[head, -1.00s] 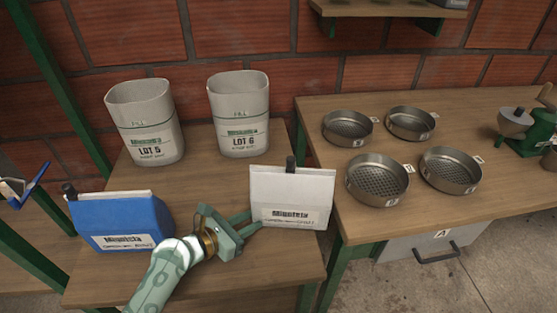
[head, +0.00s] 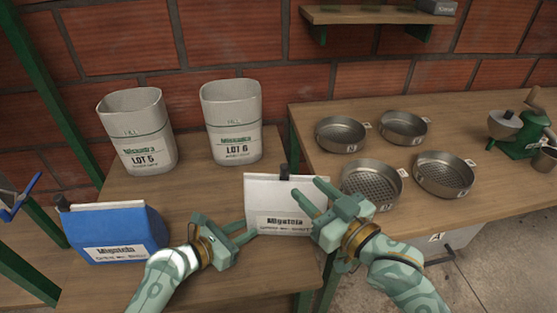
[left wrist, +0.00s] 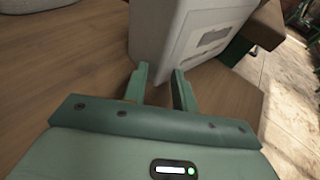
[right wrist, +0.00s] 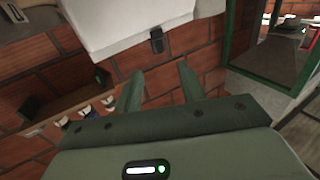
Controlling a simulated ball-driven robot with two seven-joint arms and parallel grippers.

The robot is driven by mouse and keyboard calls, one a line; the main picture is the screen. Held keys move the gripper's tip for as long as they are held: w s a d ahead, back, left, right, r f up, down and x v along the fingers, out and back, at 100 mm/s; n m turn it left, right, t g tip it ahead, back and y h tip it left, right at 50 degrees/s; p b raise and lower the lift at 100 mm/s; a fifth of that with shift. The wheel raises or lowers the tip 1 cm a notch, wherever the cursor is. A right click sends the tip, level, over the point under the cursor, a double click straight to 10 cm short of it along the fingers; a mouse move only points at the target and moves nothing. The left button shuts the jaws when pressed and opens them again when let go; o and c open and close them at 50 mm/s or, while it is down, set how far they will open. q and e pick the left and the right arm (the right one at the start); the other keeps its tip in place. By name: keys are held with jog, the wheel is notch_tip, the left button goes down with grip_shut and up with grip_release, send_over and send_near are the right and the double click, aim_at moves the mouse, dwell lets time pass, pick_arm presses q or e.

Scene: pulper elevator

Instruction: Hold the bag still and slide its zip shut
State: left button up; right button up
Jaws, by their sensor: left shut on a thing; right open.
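The white bag (head: 262,192) stands upright at the right of the near table, its label facing me.
A blue bag (head: 115,232) stands at the left of the table (head: 190,195). Two grey containers, LOT 5 (head: 140,135) and LOT 6 (head: 231,122), stand behind. Several round sieves (head: 373,183) stand on the right table (head: 475,190). A shelf (head: 375,15) hangs on the brick wall.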

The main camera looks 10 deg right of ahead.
aim_at(284, 172)
jog(key=x, duration=1.1)
jog(key=shift+w+a, duration=0.1)
jog(key=shift+w, duration=0.2)
